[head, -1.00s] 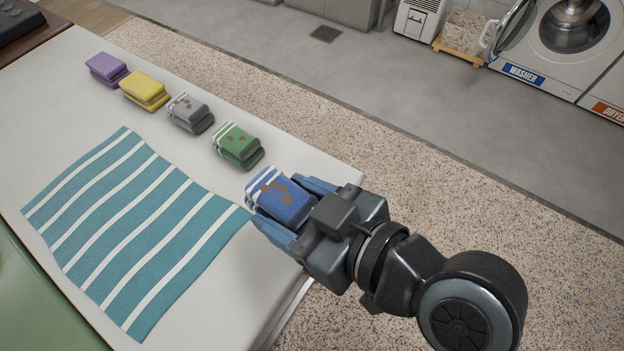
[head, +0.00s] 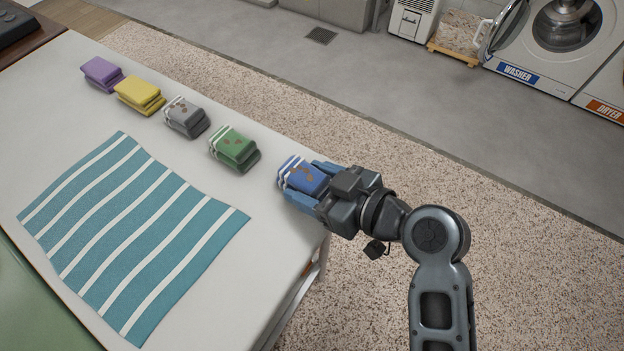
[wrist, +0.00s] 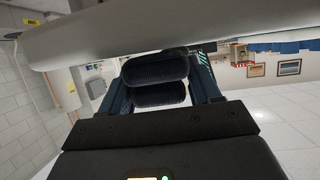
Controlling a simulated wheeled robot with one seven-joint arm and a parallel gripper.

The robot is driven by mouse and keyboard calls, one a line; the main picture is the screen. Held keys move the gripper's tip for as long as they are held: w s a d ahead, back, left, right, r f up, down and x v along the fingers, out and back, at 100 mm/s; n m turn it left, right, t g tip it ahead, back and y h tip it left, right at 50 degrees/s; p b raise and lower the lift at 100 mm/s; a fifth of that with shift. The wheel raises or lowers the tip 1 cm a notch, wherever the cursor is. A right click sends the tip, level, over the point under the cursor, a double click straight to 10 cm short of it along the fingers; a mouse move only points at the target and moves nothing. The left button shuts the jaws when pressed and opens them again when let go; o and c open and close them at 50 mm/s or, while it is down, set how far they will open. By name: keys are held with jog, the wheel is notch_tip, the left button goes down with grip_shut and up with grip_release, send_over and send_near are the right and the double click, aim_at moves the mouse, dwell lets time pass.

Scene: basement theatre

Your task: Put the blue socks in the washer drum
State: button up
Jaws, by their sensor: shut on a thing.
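In the wrist view the socks (wrist: 155,78) show as two dark rolls between the fingers. I cannot tell how high they are above the table. The white washer (head: 547,52), with a blue label, stands on the floor at the far upper right. Its round door (head: 507,28) is open and its metal drum (head: 566,22) shows partly; the top is cut off.
Green (head: 234,148), grey (head: 186,117), yellow (head: 140,94) and purple (head: 101,73) folded bundles lie in a row on the white table (head: 195,72). A teal striped cloth (head: 130,235) lies in front. The floor between is open.

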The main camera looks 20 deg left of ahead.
jog(key=shift+f+b, duration=0.2)
jog(key=shift+b, duration=0.1)
jog(key=o, duration=1)
jog(key=shift+o, duration=0.2)
jog(key=shift+r, duration=0.1)
jog(key=v, duration=0.7)
jog(key=shift+d+r, duration=0.25)
jog(key=shift+d, duration=0.1)
jog(key=shift+s, duration=0.1)
